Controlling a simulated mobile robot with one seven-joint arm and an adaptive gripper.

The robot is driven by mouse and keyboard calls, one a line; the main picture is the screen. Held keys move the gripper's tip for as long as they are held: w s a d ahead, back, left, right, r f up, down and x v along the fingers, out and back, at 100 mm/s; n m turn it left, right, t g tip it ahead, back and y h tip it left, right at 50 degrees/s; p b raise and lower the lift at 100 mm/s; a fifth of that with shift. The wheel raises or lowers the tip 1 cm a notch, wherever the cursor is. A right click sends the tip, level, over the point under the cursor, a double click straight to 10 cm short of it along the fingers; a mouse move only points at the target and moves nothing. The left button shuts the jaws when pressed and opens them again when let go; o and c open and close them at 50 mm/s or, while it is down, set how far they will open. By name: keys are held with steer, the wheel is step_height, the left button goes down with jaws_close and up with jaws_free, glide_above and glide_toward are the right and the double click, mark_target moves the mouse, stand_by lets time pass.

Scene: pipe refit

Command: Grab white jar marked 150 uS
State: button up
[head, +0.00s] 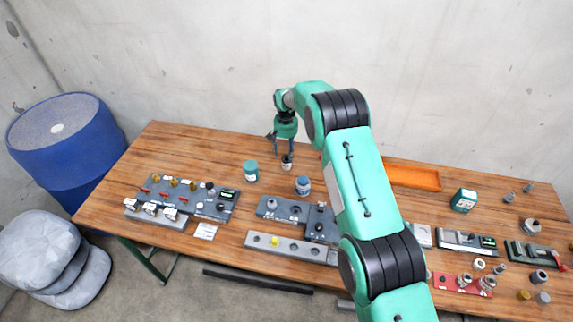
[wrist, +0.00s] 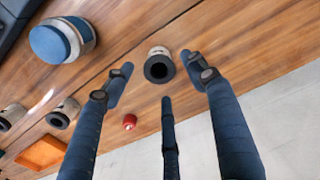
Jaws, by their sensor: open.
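A small pale cylinder (head: 287,162) with a dark top stands on the table just below my gripper (head: 284,149). In the wrist view this pale cylinder (wrist: 158,53) is beyond the fingertips, between the spread fingers of my gripper (wrist: 163,84). My gripper is open and holds nothing. A white jar with a blue lid (head: 303,187) stands to the right and nearer the front; in the wrist view the blue-lidded jar (wrist: 64,38) is at upper left. I cannot read a 150 uS marking on either one.
A teal-lidded jar (head: 251,171) stands left of my gripper. Grey fixture blocks (head: 190,196) fill the front left, with more at front centre (head: 290,246). An orange tray (head: 412,176) lies behind my arm. The back left of the table is clear.

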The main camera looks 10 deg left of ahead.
mark_target(286, 159)
steer(key=shift+f, duration=0.15)
steer(key=shift+d+f, duration=0.1)
steer(key=shift+f, duration=2.4)
steer(key=c, duration=1.3)
